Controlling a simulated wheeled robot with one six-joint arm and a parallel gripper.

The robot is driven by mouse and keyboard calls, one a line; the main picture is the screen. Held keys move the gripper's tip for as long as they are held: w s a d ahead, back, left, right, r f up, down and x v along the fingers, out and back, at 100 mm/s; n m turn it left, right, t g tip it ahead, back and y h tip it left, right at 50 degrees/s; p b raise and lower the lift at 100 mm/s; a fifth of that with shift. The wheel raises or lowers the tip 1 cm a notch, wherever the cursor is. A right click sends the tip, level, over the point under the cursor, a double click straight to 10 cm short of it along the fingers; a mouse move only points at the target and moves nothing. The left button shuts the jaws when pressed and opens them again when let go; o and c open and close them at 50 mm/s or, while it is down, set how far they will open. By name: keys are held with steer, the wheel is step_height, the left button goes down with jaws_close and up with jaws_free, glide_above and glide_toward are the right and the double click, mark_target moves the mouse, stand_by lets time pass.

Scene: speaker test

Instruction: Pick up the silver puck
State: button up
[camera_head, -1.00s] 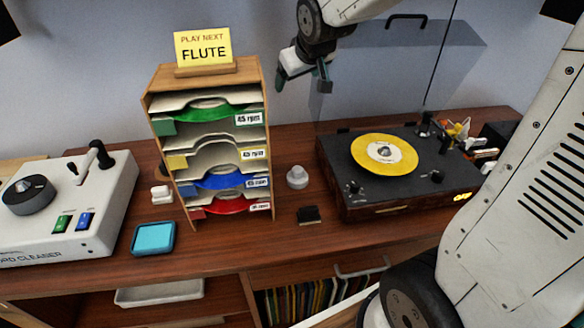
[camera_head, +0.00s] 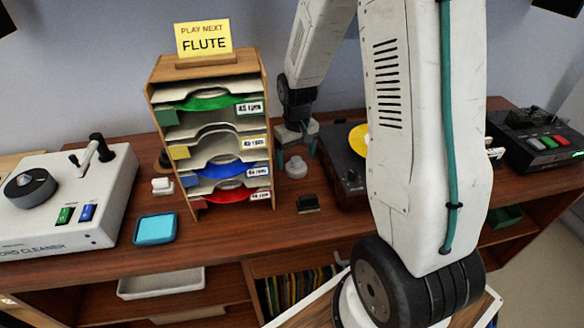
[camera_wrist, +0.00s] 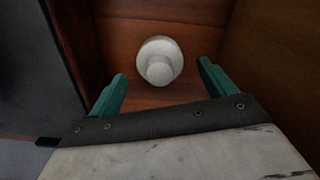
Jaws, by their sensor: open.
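The silver puck (camera_head: 295,167) is a small pale grey disc with a knob on top. It stands on the wooden table between the record rack and the turntable. In the wrist view the puck (camera_wrist: 159,61) shows from above, beyond and between my fingertips. My gripper (camera_head: 296,142) points down over the puck in the head view. Its two teal fingers (camera_wrist: 162,78) are apart with nothing between them, and they do not appear to touch the puck. The gap in height between fingers and puck is hard to judge.
The record rack (camera_head: 158,95) stands close to the puck's left. The turntable (camera_head: 347,185), partly hidden by my arm, stands close to its right. A small black block (camera_head: 308,204) lies in front. A blue tray (camera_head: 155,229) and the record cleaner (camera_head: 110,205) are further left.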

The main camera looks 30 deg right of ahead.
mark_target(295, 159)
step_height(295, 159, down, 2)
steer(key=shift+f, duration=0.1)
steer(key=c, duration=1.2)
step_height(295, 159, up, 10)
steer(key=shift+r, duration=0.1)
steer(key=shift+a, duration=0.1)
